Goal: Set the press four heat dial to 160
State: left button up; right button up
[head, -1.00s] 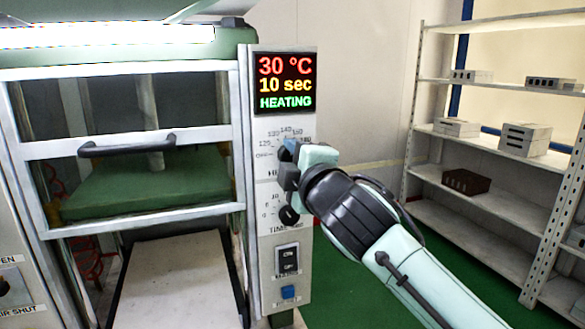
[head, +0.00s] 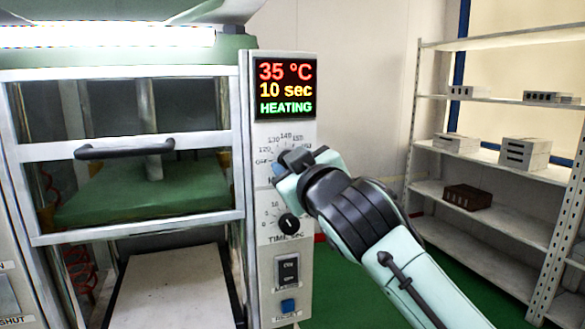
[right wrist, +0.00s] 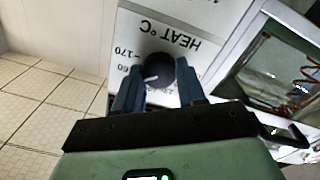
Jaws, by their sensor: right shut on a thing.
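The press panel (head: 262,215) carries a display (head: 285,88) reading 35 °C, 10 sec, HEATING. The heat dial (right wrist: 158,72) is a round black knob, seen upside down in the right wrist view beside "HEAT °C". My right gripper (right wrist: 157,88) is shut on it, one finger on each side. The knob's white mark points left and slightly down in that view, toward the scale side near the 160 label; the exact reading is unclear. In the head view my right gripper (head: 287,167) hides the dial and part of its scale. My left gripper is not in view.
Below the heat dial are the time dial (head: 289,223), a black switch (head: 288,268) and a blue button (head: 288,305). The press window (head: 140,185) with its dark handle (head: 124,147) is to the left. A shelf rack (head: 500,225) holding blocks stands at the right.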

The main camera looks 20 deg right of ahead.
jog(key=shift+m, duration=0.9)
jog(key=o, duration=1.1)
jog(key=shift+c, duration=0.2)
jog(key=s+a+b, duration=0.1)
jog(key=s+b, duration=0.2)
jog(key=s, duration=1)
jog(key=shift+s+f, duration=0.15)
jog(key=shift+s, duration=0.05)
